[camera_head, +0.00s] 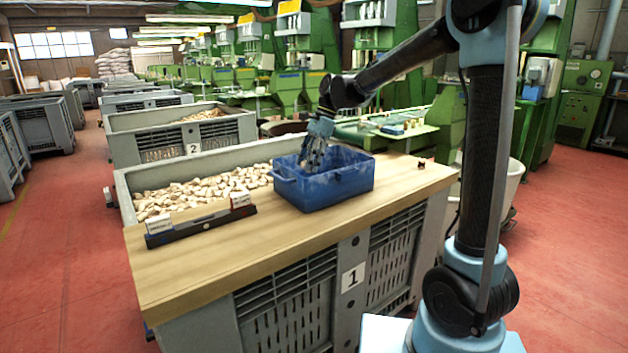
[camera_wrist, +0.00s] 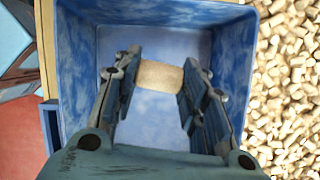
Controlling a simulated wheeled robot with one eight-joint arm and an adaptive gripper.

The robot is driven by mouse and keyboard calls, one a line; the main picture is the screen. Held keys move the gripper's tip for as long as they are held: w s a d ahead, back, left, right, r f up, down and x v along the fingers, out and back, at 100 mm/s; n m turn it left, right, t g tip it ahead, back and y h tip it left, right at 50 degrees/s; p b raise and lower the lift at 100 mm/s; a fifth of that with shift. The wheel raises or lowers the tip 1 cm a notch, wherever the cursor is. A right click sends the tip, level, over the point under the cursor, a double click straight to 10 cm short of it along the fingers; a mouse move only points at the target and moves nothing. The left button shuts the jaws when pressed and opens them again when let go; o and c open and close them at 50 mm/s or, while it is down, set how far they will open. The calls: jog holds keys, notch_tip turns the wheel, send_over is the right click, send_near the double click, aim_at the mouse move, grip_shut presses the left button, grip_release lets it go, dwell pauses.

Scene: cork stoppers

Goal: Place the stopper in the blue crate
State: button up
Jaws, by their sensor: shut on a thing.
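The blue crate (camera_head: 345,184) stands on the wooden board, and its inside fills most of the wrist view (camera_wrist: 75,60). My gripper (camera_head: 313,165) reaches down into the crate from above. In the wrist view, its two fingers (camera_wrist: 157,90) are shut on a pale tan cork stopper (camera_wrist: 160,76), one finger at each end. The stopper is over the crate's pale blue floor; I cannot tell whether it touches the floor. In the head view the crate's front wall and my gripper hide the stopper.
A grey bin (camera_head: 120,190) full of loose corks (camera_wrist: 285,80) lies beside the crate. A small dark red object (camera_head: 421,165) sits at the right. The board's front is clear.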

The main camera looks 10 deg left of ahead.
jog(key=shift+f, duration=2.6)
jog(key=shift+f, duration=0.6)
jog(key=o, duration=0.7)
jog(key=shift+v, duration=6.6)
